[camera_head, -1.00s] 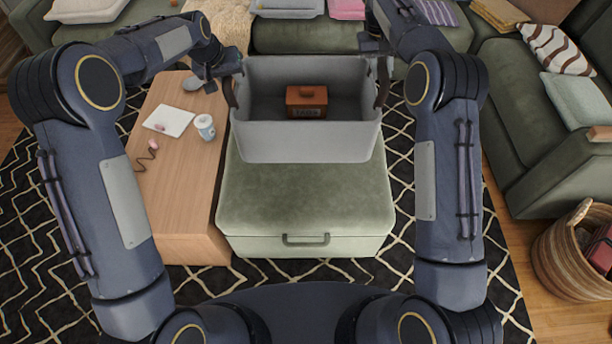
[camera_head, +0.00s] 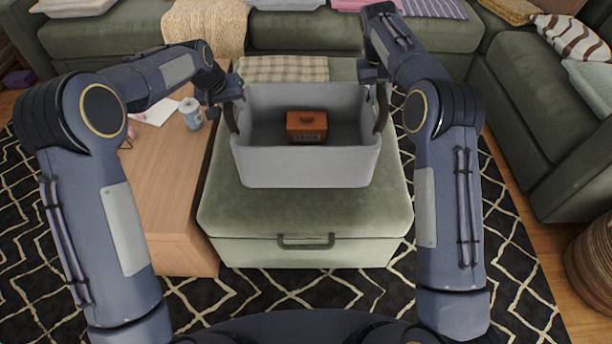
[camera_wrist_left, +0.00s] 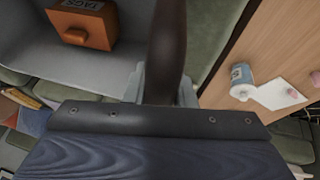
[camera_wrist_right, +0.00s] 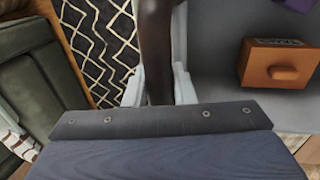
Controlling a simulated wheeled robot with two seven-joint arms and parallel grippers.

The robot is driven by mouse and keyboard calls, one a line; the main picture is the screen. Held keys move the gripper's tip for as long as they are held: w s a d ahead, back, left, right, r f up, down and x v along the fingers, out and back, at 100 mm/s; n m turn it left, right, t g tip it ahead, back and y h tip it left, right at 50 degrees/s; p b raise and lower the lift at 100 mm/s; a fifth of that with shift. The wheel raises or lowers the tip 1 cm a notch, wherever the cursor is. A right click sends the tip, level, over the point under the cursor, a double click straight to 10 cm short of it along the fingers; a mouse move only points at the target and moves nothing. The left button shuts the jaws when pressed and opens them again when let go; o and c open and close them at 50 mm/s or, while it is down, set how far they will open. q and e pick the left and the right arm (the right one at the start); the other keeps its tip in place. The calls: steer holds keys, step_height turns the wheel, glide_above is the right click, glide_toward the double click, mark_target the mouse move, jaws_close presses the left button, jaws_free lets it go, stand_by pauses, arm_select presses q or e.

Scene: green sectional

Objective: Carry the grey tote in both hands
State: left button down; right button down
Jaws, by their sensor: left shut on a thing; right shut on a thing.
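The grey tote (camera_head: 305,167) is in the middle of the head view, upright, over the green ottoman. I cannot tell whether it touches the ottoman top. An orange-brown box with a label (camera_head: 306,121) lies inside it; the box also shows in the left wrist view (camera_wrist_left: 88,24) and the right wrist view (camera_wrist_right: 278,64). My left gripper (camera_head: 234,100) is shut on the tote's dark left handle (camera_wrist_left: 166,50). My right gripper (camera_head: 376,84) is shut on the dark right handle (camera_wrist_right: 155,45).
The green ottoman (camera_head: 300,215) has a front handle. A wooden table (camera_head: 170,195) stands close on its left, with a cup (camera_head: 191,113) and papers. Green sofa sections line the back and right (camera_head: 540,120). A woven basket (camera_head: 592,265) is at lower right.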

mark_target(237, 121)
arm_select(q)
steer(key=shift+f, duration=0.45)
arm_select(e)
steer(key=shift+f, duration=0.45)
arm_select(q)
steer(key=shift+f, duration=0.1)
arm_select(e)
steer(key=shift+f, duration=0.1)
